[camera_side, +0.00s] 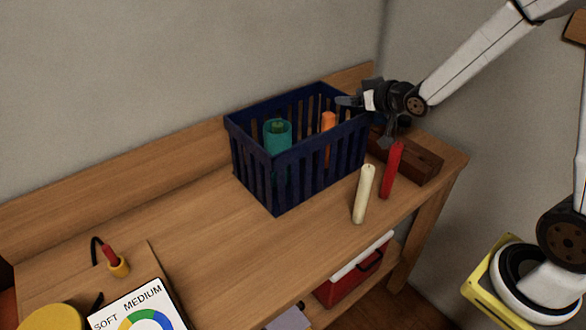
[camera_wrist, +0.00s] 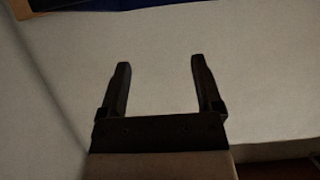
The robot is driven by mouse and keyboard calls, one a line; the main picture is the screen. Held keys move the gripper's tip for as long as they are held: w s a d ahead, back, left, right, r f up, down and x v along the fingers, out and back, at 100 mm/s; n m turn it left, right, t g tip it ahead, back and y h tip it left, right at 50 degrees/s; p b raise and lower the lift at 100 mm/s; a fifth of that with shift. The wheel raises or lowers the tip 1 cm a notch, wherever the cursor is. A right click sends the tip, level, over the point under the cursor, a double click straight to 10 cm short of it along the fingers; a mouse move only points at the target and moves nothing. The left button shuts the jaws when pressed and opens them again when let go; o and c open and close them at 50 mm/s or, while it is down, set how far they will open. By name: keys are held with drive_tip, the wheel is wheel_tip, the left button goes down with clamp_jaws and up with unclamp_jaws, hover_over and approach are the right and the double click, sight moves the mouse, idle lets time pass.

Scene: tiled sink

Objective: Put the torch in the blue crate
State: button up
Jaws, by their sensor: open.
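The blue crate (camera_side: 277,180) stands on the wooden bench against the back board, with slatted sides and an open top. Inside it are a teal cylinder (camera_side: 277,137) and an orange stick (camera_side: 328,122); the slats partly hide both. A small red and yellow object with a black loop (camera_side: 118,265), possibly the torch, is at the bench's left end; I cannot tell for sure. My gripper (camera_side: 366,122) is open and empty beside the crate's right end, near rim height. In the wrist view the gripper's two fingers (camera_wrist: 160,64) are apart with nothing between them.
A cream candle (camera_side: 363,194) and a red candle (camera_side: 391,170) stand upright right of the crate, before a dark wooden block (camera_side: 417,165). A colour chart (camera_side: 142,308) and yellow disc (camera_side: 53,317) are at the lower left. The bench between them and the crate is clear.

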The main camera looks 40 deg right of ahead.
drive_tip(key=shift+v, duration=1.05)
